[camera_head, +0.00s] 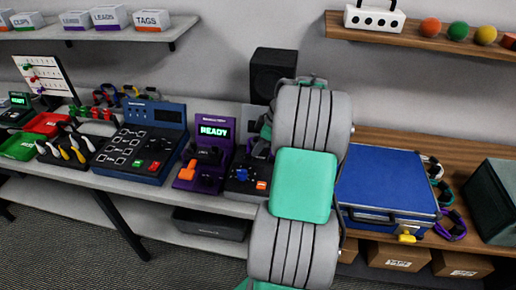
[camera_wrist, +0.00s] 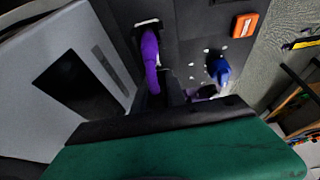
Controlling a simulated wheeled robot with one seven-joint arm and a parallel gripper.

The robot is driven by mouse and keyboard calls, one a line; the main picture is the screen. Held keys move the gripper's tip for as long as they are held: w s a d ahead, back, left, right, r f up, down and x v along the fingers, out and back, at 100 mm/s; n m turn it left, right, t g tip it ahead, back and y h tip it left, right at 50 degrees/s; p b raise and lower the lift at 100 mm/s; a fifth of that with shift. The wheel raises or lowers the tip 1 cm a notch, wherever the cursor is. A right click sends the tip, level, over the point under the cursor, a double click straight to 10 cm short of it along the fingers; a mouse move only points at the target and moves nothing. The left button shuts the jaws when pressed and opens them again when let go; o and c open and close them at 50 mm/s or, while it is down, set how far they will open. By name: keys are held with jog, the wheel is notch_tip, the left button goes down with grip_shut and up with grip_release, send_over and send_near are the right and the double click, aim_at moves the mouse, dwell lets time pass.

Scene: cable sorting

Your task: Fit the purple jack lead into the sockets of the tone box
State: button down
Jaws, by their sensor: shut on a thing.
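The dark grey box with an orange button, which I take for the tone box (camera_head: 240,187), stands on the bench left of my arm. Its panel (camera_wrist: 195,35) fills the upper middle of the wrist view, with a blue part and small pale dots. The purple jack lead (camera_wrist: 150,60) arches down from a dark, light-rimmed opening at the panel's upper left toward my fingers. My gripper (camera_wrist: 182,97) is shut on the purple lead, close over the panel. A purple bit shows beside the fingers. The held tip is hidden, so I cannot tell whether it is in a socket.
A purple unit with a READY display (camera_head: 213,132) stands just left of the dark box. A black speaker (camera_head: 272,75) is behind. A blue case (camera_head: 385,180) lies right of my arm, with coiled leads beyond it. A navy tester (camera_head: 140,150) stands farther left.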

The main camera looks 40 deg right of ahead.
aim_at(256, 137)
jog(key=shift+s+a+f, duration=0.2)
jog(key=shift+s+f, duration=0.05)
jog(key=shift+f, duration=0.4)
jog(key=shift+s+a+f, duration=0.15)
jog(key=shift+s+f, duration=0.05)
jog(key=shift+f, duration=0.4)
jog(key=c, duration=1.2)
grip_release()
jog(key=shift+d+f, duration=0.1)
jog(key=shift+w+d+r+p, duration=0.1)
jog(key=shift+w+r+p, duration=0.05)
jog(key=shift+r+p, duration=0.4)
jog(key=shift+w+r+p, duration=0.1)
jog(key=shift+r+p, duration=0.2)
jog(key=shift+r, duration=0.3)
jog(key=shift+c, duration=0.9)
jog(key=shift+o, duration=1.2)
jog(key=shift+r, duration=0.4)
jog(key=shift+o, duration=0.6)
jog(key=shift+r+p, duration=0.8)
jog(key=shift+r, duration=0.15)
jog(key=shift+w+d+r+p, duration=0.15)
jog(key=shift+r+p, duration=1.15)
jog(key=shift+r, duration=0.65)
